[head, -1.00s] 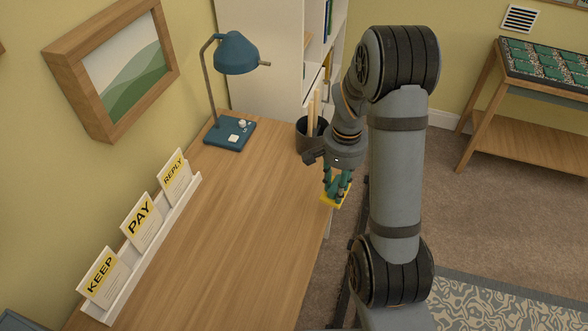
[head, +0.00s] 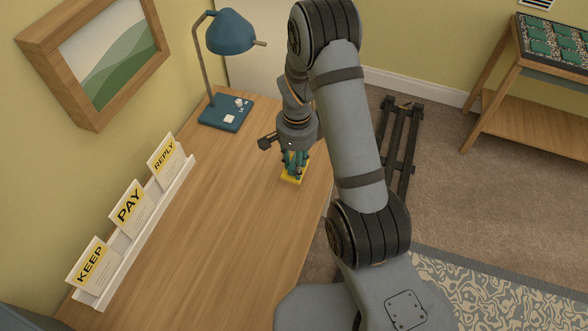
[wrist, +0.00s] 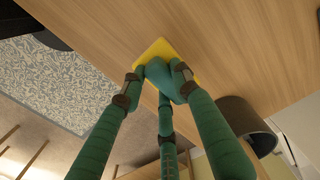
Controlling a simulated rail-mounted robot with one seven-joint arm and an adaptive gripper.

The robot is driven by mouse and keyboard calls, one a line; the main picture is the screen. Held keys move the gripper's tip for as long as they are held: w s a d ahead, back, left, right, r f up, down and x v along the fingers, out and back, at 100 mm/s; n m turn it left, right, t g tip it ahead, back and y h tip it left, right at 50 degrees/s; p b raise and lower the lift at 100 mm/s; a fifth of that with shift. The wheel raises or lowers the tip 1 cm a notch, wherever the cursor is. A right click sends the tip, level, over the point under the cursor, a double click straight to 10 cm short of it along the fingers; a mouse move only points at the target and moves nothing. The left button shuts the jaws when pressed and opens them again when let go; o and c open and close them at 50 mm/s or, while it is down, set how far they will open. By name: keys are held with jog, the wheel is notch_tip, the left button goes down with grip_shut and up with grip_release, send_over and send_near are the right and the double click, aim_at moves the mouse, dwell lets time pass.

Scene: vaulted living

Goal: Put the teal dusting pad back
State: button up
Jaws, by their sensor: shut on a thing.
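The teal dusting pad shows as a yellow square base (head: 291,179) with a rounded teal top (wrist: 160,76). My gripper (head: 295,161) has its green fingers closed around the teal top, pointing down, with the yellow base at their tips. The pad is over the right part of the wooden desk (head: 225,215), near its right edge. I cannot tell whether the base touches the desktop. The fingers cover much of the teal part in the head view.
A blue lamp (head: 229,32) stands at the desk's back. A white holder with KEEP, PAY and REPLY cards (head: 130,205) runs along the left. A dark cup (wrist: 245,122) shows in the wrist view. The middle of the desktop is clear. A side table (head: 510,105) stands far right.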

aim_at(294, 173)
jog(key=shift+w+a+f, duration=0.1)
jog(key=shift+a+f, duration=0.05)
jog(key=shift+a, duration=0.15)
jog(key=shift+f, duration=0.3)
jog(key=shift+f+p, duration=0.45)
jog(key=shift+f, duration=1.3)
jog(key=shift+f, duration=0.25)
jog(key=o, duration=1)
jog(key=shift+r, duration=0.1)
jog(key=shift+c, duration=0.2)
jog(key=shift+o, duration=0.3)
notch_tip(294, 173, up, 12)
jog(key=shift+r+b, duration=0.15)
jog(key=shift+b, duration=0.15)
